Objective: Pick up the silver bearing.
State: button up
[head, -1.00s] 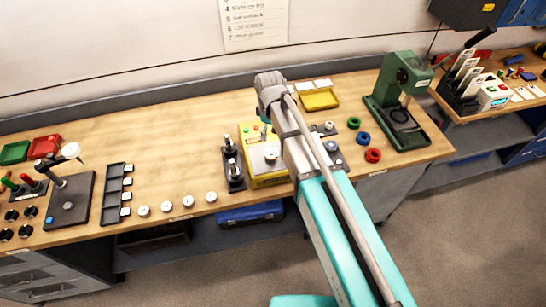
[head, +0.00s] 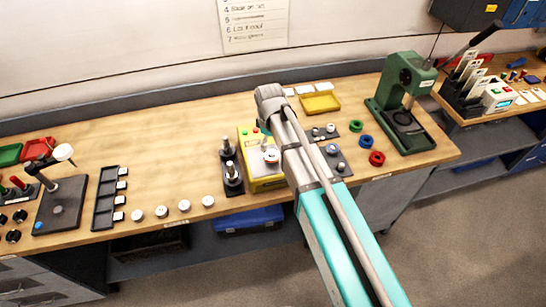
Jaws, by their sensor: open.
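I cannot tell for certain which piece is the silver bearing. In the head view, a pale silver round piece (head: 271,156) sits on top of the yellow fixture (head: 262,183), just left of my arm. Small silvery round parts (head: 331,128) also sit on a dark plate (head: 343,166) to the right of my arm. Several white or silvery short cylinders (head: 184,206) stand in a row along the front of the bench. My arm reaches over the bench beside the yellow fixture. My gripper does not show; my arm links seem to hide it.
A dark stand with two upright posts (head: 231,170) is left of the yellow fixture. Blue and red rings (head: 376,158) and a green press (head: 395,95) stand to the right. A yellow tray (head: 320,103) lies behind. The bench top (head: 170,145) at centre left is clear.

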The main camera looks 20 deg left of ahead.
aim_at(271, 153)
jog(key=shift+f, duration=0.1)
jog(key=shift+s+d+f+b, duration=0.1)
jog(key=shift+d+f+b, duration=0.05)
jog(key=shift+f+b, duration=1.15)
jog(key=shift+d+f+b, duration=0.1)
jog(key=shift+f+b, duration=1.1)
jog(key=shift+b, duration=0.15)
jog(key=c, duration=1.2)
jog(key=shift+r, duration=0.2)
notch_tip(271, 153, up, 2)
jog(key=shift+r+p, duration=0.1)
jog(key=shift+p, duration=1.15)
jog(key=s+d+r+p, duration=0.6)
jog(key=s+r+p, duration=0.4)
jog(key=s, duration=0.2)
jog(key=shift+s+d+r+p, duration=0.25)
jog(key=shift+p, duration=0.05)
